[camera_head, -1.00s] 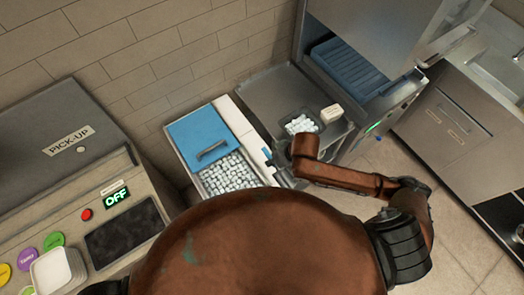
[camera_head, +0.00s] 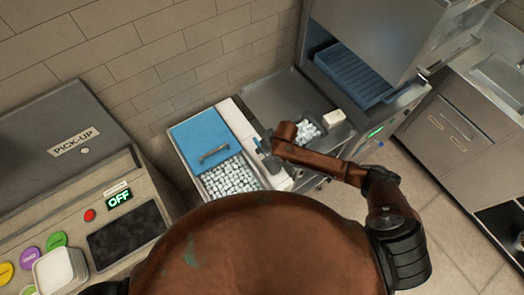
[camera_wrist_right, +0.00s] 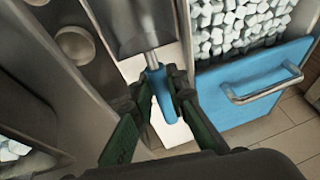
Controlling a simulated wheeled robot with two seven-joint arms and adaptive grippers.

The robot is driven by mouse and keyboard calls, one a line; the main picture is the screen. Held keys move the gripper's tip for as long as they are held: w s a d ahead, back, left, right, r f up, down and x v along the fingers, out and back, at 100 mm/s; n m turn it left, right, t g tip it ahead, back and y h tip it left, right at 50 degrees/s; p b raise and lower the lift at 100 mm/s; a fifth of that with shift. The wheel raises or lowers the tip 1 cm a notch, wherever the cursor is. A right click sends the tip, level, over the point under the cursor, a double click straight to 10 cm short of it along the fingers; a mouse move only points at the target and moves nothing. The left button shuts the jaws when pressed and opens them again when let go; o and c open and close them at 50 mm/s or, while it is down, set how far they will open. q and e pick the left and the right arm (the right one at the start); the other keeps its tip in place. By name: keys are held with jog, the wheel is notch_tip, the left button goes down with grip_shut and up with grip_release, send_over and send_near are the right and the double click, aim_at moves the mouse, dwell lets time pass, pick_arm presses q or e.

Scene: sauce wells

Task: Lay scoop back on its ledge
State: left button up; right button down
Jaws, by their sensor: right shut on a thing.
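The scoop, with a metal bowl (camera_wrist_right: 145,22) and a blue handle (camera_wrist_right: 160,90), is in my right gripper (camera_wrist_right: 162,82). The gripper is shut on the handle in the right wrist view. The scoop lies lengthwise over the white ledge (camera_wrist_right: 172,132) beside the ice bin. Whether it touches the ledge I cannot tell. In the head view my right gripper (camera_head: 265,152) is over the white ledge (camera_head: 236,122), and the scoop is mostly hidden there. My left gripper is not in view.
The ice bin (camera_head: 232,178) has a blue lid (camera_head: 208,140) with a metal handle. A steel counter (camera_head: 272,95) beside the ledge bears a container of white pieces (camera_head: 308,132) and a pale block (camera_head: 333,117). A pick-up machine (camera_head: 62,180) stands at the left.

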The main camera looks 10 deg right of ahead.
aim_at(271, 157)
jog(key=shift+f, duration=0.9)
jog(key=shift+f, duration=0.15)
jog(key=c, duration=1.9)
grip_release()
jog(key=v, duration=1.2)
